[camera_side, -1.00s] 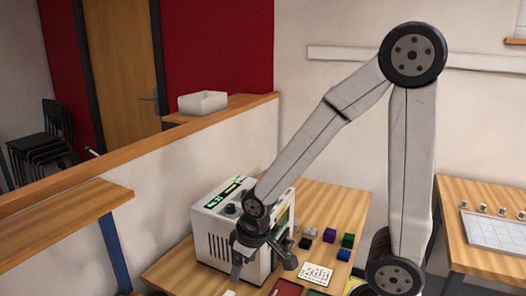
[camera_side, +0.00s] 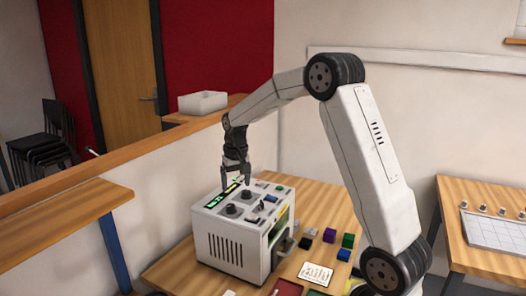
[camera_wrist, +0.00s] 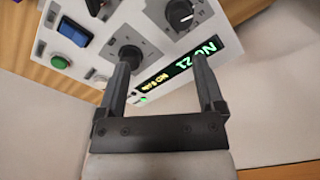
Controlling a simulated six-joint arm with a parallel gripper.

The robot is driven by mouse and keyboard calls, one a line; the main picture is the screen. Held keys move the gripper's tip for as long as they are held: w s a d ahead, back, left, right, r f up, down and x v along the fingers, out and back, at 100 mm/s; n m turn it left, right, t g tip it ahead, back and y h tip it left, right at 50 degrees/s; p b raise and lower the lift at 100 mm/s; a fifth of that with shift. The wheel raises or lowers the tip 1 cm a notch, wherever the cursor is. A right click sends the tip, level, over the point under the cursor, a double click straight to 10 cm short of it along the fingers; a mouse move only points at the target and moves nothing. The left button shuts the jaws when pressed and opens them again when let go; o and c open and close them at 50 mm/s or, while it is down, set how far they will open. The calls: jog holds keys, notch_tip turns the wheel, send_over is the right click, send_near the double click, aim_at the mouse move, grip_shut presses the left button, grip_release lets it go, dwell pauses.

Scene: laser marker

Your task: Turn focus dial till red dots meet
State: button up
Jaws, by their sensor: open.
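The laser marker (camera_side: 232,240) is a white box with vents and a sloped top panel. Two black dials sit on the panel, a nearer one (camera_side: 231,210) and a farther one (camera_side: 246,194). In the wrist view, one dial (camera_wrist: 181,15) shows a white pointer line. The other dial (camera_wrist: 130,54) is partly hidden by my left finger. I cannot tell which is the focus dial. My gripper (camera_side: 236,186) is open, pointing down over the panel's back edge by the green-lit display (camera_wrist: 188,68). It looks empty in the wrist view (camera_wrist: 160,68). No red dots are visible.
A green button (camera_wrist: 60,62) and a blue switch (camera_wrist: 73,31) are on the panel. Small coloured blocks (camera_side: 348,240) and a white card (camera_side: 316,273) lie on the table to the right. A low partition wall (camera_side: 170,210) runs behind the marker.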

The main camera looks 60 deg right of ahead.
jog(key=r+m, duration=0.2)
send_over(246, 191)
jog(key=shift+f+g, duration=0.1)
jog(key=shift+g, duration=0.2)
jog(key=shift+f, duration=0.15)
jog(key=shift+f, duration=3.8)
grip_shut()
